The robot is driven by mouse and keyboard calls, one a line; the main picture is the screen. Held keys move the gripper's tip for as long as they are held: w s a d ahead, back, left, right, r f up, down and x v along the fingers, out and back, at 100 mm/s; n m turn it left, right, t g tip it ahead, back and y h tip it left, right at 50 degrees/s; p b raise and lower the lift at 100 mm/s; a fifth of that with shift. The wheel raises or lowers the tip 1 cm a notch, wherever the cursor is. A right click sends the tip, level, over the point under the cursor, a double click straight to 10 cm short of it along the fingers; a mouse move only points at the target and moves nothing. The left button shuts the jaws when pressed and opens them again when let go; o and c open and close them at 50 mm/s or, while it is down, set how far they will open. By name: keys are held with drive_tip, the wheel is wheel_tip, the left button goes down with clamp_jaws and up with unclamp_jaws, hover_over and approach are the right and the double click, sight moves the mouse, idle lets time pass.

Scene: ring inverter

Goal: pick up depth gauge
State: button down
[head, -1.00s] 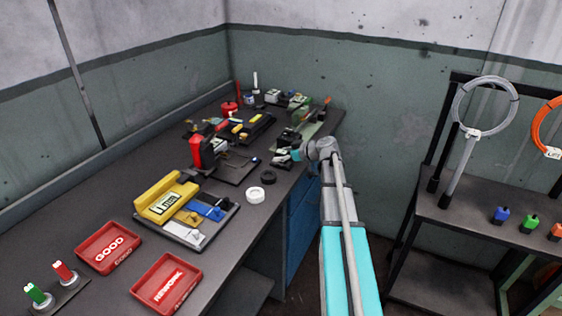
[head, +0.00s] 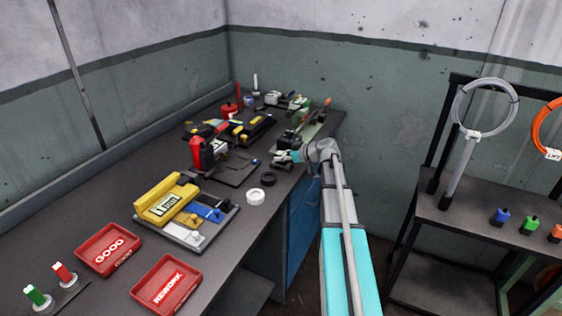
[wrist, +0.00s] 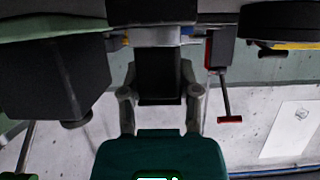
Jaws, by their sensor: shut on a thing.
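In the head view my gripper (head: 289,157) is over the far right end of the bench, beside dark small equipment. The gauge is too small to make out clearly there.
The long dark bench (head: 95,205) bears a yellow tester (head: 167,199), a red GOOD tray (head: 108,249), a red REWORK tray (head: 166,285) and rings. Equipment crowds its far end. A shelf rack (head: 480,220) stands at the right. Dark equipment (wrist: 55,70) fills the wrist view's upper left.

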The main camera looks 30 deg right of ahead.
drive_tip(key=shift+r, duration=0.1)
idle(0.3)
wheel_tip(320, 180, up, 3)
drive_tip(key=p, duration=0.3)
drive_tip(key=shift+f, duration=0.2)
drive_tip(key=s+a+r+p, duration=0.2)
drive_tip(key=s+r+p, duration=0.8)
drive_tip(key=s, duration=0.4)
drive_tip(key=shift+d+r, duration=0.1)
idle(0.4)
